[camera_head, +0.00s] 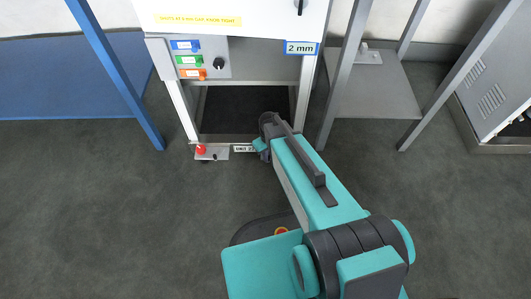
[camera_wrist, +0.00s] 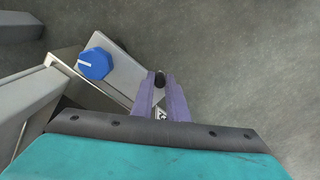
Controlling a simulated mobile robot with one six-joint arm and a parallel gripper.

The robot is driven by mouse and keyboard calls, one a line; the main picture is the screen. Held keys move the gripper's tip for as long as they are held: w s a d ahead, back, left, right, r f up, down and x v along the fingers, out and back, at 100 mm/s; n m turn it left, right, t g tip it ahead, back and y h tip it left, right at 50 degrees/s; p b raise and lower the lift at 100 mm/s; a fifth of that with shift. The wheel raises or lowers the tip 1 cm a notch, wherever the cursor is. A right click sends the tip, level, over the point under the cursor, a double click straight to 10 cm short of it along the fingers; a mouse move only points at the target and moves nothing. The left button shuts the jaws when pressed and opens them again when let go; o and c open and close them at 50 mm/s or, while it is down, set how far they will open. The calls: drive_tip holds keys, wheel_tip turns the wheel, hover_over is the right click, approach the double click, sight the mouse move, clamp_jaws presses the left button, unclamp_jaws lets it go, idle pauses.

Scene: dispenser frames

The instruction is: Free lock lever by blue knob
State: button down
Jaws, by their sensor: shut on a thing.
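The blue knob (camera_wrist: 94,64), with a white mark on its face, sits on a pale metal plate (camera_wrist: 122,72) at the upper left of the wrist view. My gripper (camera_wrist: 159,88) has its purple fingers closed on a small dark upright piece (camera_wrist: 159,77), which looks like the end of the lock lever beside the knob. The fingers stand right of the blue knob and apart from it. The rest of the lever is hidden by the fingers. In the head view, my arm hides the blue knob and the fingertips at the dispenser frame's lower right corner.
The dispenser frame (camera_head: 187,112) has a red knob (camera_head: 201,149) at its lower left and a panel with blue, green and orange labels (camera_head: 188,60) above. A blue frame leg (camera_head: 112,70) stands left, grey legs (camera_head: 343,75) right.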

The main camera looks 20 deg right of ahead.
drive_tip(key=shift+w+d+n+p, duration=0.1)
drive_tip(key=shift+d+n+p, duration=0.6)
drive_tip(key=shift+n, duration=0.5)
drive_tip(key=shift+d+n+p, duration=0.45)
drive_tip(key=shift+n+p, duration=0.3)
drive_tip(key=shift+n, duration=0.45)
drive_tip(key=c, duration=1.7)
unclamp_jaws()
drive_tip(key=shift+r, duration=0.1)
wheel_tip(320, 180, up, 14)
drive_tip(key=p, duration=0.3)
drive_tip(key=shift+p, duration=0.3)
